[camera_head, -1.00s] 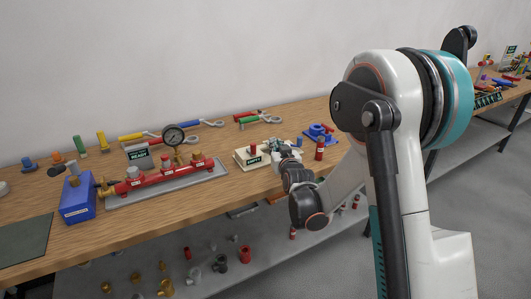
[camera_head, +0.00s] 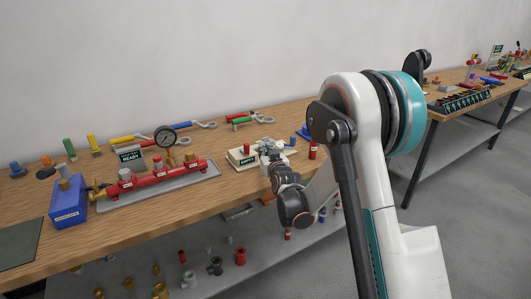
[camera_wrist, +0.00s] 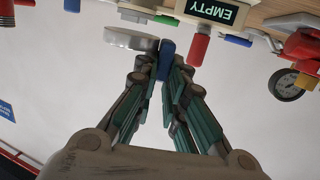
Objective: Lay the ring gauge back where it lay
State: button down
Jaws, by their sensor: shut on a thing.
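In the wrist view, my gripper (camera_wrist: 166,72) is shut on a narrow blue piece (camera_wrist: 167,51). A round grey metal disc (camera_wrist: 131,39) sits right beside that piece and seems joined to it; this looks like the ring gauge with a blue grip. Whether the disc has a hole cannot be seen from this side. The held piece is too small to make out clearly there.
A red manifold (camera_head: 150,178) with a dial gauge (camera_head: 165,136) lies on a grey tray left of the EMPTY box. A red cylinder (camera_head: 312,150) and blue parts (camera_head: 303,133) stand close right of my gripper. The bench's front left is partly clear.

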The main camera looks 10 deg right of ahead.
notch_tip(320, 180, down, 5)
jog(key=b, duration=0.2)
jog(key=shift+r+b, duration=0.1)
jog(key=shift+b, duration=0.3)
jog(key=shift+f, duration=1.15)
jog(key=shift+f, duration=0.3)
jog(key=c, duration=1.6)
grip_release()
jog(key=shift+s, duration=0.1)
